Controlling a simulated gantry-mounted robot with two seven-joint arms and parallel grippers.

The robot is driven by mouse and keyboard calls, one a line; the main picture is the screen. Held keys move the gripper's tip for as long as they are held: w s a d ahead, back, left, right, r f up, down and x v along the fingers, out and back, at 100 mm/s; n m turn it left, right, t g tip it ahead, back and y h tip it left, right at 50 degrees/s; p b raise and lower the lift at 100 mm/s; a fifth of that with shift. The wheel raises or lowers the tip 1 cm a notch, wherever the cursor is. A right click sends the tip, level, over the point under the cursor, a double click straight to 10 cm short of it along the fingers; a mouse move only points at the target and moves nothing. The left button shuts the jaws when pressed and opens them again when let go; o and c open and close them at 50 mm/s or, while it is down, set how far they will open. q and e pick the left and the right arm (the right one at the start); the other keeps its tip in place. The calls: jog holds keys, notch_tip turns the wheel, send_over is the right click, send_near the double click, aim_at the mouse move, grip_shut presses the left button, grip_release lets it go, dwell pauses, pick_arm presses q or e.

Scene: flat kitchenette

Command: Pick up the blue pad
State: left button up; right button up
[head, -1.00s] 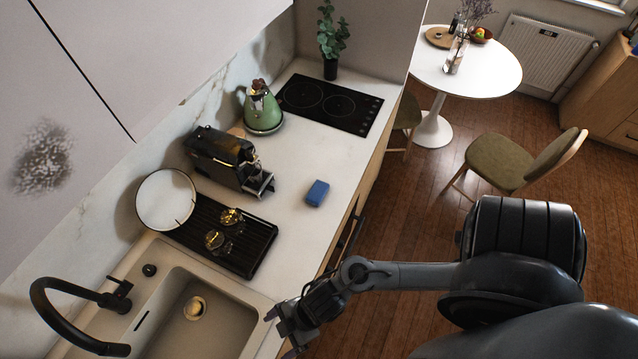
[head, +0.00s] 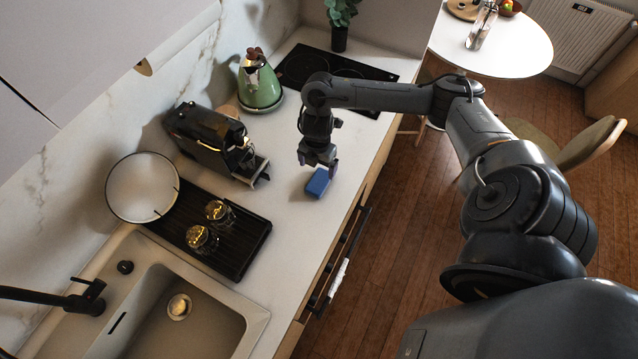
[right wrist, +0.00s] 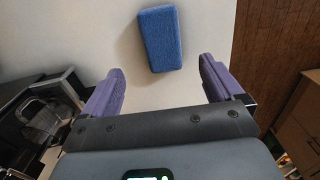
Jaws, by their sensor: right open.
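The blue pad (head: 317,184) lies flat on the white counter, close to its front edge. In the right wrist view the blue pad (right wrist: 160,40) sits beyond the fingertips, roughly midway between them. My right gripper (head: 318,164) points down just above and behind the pad in the head view. Its two purple fingers (right wrist: 161,84) are apart with nothing between them, and they do not appear to touch the pad. My left gripper is in neither view.
A black coffee machine (head: 211,142) stands left of the pad. A black drying rack (head: 246,247) with two glasses and a leaning plate (head: 142,188) is beside the sink (head: 160,322). A green kettle (head: 261,88) and cooktop (head: 365,70) are behind. Bare counter surrounds the pad.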

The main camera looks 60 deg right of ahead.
aim_at(319, 181)
jog(key=shift+s+d+f, duration=0.1)
jog(key=shift+s+f, duration=0.05)
jog(key=shift+f, duration=4.45)
jog(key=shift+c, duration=0.2)
jog(key=c, duration=1.1)
